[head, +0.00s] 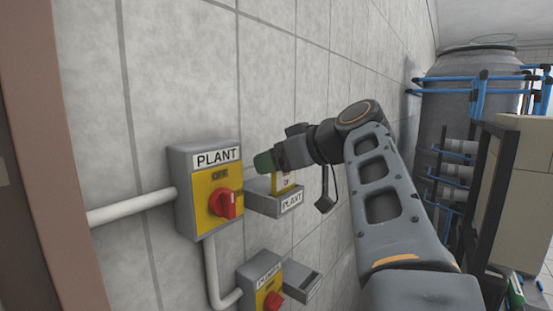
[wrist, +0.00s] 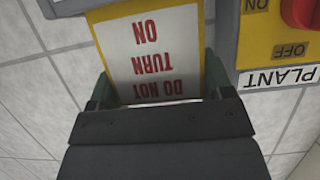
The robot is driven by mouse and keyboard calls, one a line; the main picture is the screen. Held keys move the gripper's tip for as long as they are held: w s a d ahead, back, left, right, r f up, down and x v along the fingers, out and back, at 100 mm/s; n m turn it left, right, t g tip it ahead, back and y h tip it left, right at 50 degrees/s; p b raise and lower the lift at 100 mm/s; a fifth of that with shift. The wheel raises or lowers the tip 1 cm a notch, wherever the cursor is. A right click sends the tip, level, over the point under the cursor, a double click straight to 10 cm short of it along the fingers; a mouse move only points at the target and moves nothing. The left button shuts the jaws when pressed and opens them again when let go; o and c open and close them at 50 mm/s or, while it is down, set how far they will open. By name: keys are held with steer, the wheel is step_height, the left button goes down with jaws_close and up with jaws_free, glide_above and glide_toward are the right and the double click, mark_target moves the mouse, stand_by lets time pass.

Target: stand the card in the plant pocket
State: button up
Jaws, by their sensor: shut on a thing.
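The card (wrist: 150,55) is white with a yellow border and red words "DO NOT TURN ON", upside down in the wrist view. My gripper (wrist: 155,88) is shut on it, with green fingers at its two side edges.
The plant switch box (head: 183,200) with a red knob (head: 225,204) is just left of the pocket. A second box (head: 249,269) and another pocket (head: 303,287) are below. Grey pipes run along the tiled wall. A rack with blue pipes (head: 478,95) and a tank stand at right.

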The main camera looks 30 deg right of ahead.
steer(key=shift+f, duration=0.1)
steer(key=shift+f+b, duration=0.15)
steer(key=shift+b, duration=0.15)
steer(key=o, duration=0.9)
steer(key=shift+s+d+r, duration=0.1)
steer(key=shift+s+r, duration=0.1)
steer(key=shift+r, duration=0.15)
steer(key=b+v, duration=0.1)
steer(key=v, duration=1)
steer(key=shift+s, duration=0.3)
